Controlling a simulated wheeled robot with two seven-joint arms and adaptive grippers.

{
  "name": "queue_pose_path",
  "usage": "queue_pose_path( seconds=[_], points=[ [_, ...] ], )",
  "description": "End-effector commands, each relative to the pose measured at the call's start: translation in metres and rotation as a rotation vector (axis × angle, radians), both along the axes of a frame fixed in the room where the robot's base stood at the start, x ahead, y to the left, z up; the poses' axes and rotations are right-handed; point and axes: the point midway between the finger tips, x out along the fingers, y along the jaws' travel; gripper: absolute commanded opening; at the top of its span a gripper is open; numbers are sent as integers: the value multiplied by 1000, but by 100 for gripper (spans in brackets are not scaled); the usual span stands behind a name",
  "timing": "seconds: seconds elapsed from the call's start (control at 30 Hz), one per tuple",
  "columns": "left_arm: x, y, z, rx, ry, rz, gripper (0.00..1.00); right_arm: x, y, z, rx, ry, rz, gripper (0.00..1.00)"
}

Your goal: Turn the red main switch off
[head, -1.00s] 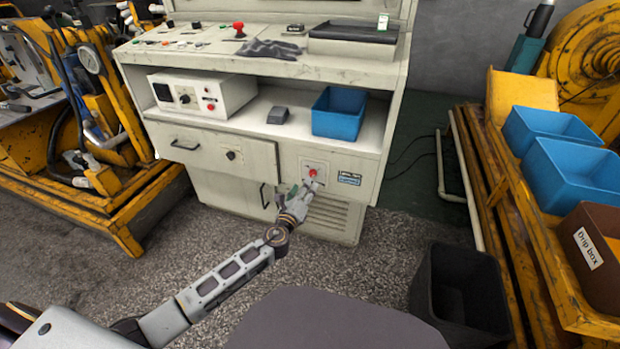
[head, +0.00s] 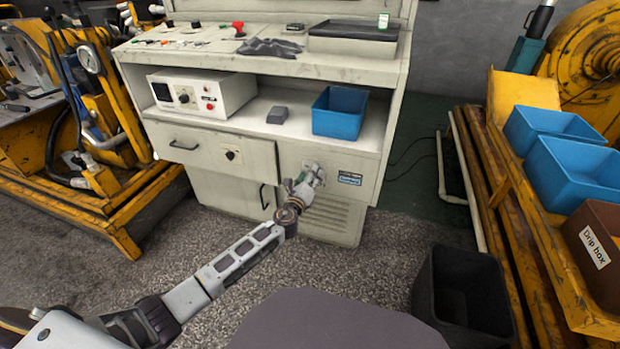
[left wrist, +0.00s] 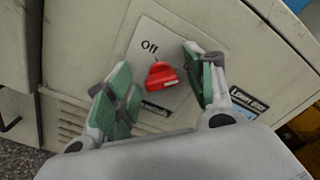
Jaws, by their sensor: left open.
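The red main switch (left wrist: 162,76) shows in the left wrist view on a light plate marked "Off" at its upper left, on the front of the cream cabinet (head: 340,225). Its handle lies roughly crosswise in that view. My left gripper (left wrist: 165,92) is open, with one green-padded finger on each side of the switch. I see gaps between the fingers and the switch. In the head view my left gripper (head: 312,178) is at the cabinet's lower front panel and hides the switch. My right gripper is not in view.
A blue bin (head: 340,112) and a white instrument box (head: 203,92) stand on the cabinet shelf. A black bin (head: 462,300) is on the floor at the right. Yellow machinery (head: 110,215) stands at the left, and a yellow rack with blue bins (head: 565,170) at the right.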

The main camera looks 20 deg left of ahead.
Motion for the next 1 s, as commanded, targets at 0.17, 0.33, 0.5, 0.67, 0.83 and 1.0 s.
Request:
queue_pose_path(
  seconds=[0.17, 0.33, 0.5, 0.67, 0.83, 1.0],
  points=[
    [1, 0, 0, 0, 0, 0, 54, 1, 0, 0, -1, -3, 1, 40],
    [1, 0, 0, 0, 0, 0, 54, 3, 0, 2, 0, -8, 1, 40],
    [1, 0, 0, 0, 0, 0, 32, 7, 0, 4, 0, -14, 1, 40],
    [1, 0, 0, 0, 0, 0, 11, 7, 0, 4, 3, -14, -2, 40],
    [1, 0, 0, -3, 1, 1, 8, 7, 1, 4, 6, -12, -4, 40],
    [1, 1, -1, -28, 2, 1, 8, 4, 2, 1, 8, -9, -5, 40]
  ],
)
